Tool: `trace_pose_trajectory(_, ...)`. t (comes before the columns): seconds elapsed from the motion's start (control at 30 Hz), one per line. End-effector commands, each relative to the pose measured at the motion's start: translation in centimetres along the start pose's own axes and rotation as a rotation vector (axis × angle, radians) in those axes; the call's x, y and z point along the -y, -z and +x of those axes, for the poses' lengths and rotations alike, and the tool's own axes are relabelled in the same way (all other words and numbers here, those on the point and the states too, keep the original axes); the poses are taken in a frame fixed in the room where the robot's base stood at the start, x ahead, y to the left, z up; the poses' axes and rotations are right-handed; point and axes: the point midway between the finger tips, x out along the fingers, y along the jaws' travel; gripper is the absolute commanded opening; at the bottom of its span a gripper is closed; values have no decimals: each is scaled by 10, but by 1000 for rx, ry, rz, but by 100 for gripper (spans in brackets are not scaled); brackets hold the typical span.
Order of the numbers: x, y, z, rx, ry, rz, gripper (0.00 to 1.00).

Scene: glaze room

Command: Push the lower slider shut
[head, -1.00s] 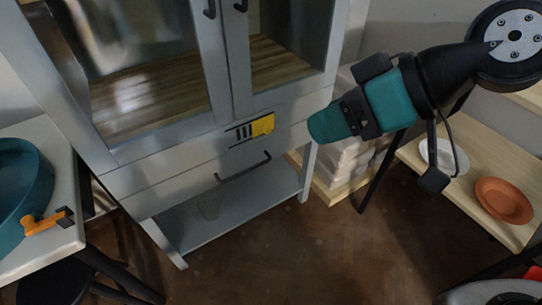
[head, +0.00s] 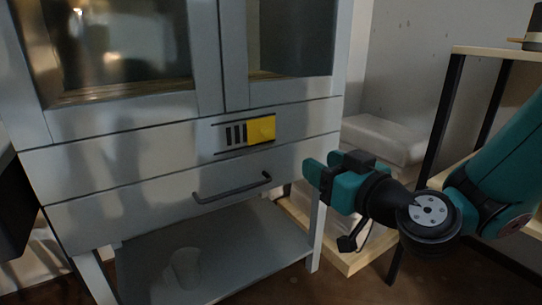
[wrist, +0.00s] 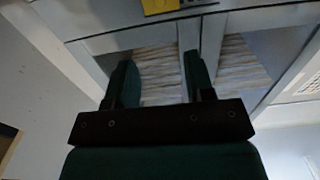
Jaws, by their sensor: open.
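The lower slider (head: 261,130) is a yellow plate on the front panel of a grey cabinet (head: 120,139). It sits at the right part of its dark frame, and several dark upright slots (head: 236,135) show uncovered to its left. Part of the yellow plate also shows at the top edge of the wrist view (wrist: 160,5). My gripper (head: 313,172) is open and empty, to the right of and below the slider, by the cabinet's right front edge. It looks apart from the slider. In the wrist view, its two fingers (wrist: 157,80) are spread.
A dark bar handle (head: 232,188) sticks out from the drawer front below the slider. Glass doors are above. A pale cup (head: 186,268) stands on the open lower shelf (head: 225,262). A wooden shelf unit (head: 500,53) stands at right.

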Motion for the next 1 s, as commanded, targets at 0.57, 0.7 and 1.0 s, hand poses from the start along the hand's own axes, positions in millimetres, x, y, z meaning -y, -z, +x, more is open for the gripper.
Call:
trace_pose_trajectory(0.57, 0, 9, 82, -1, -2, -2, 49)
trace_pose_trajectory(0.7, 0, 8, 103, 0, -2, -2, 49)
trace_pose_trajectory(1.0, 1, 7, 145, -2, -1, -3, 49)
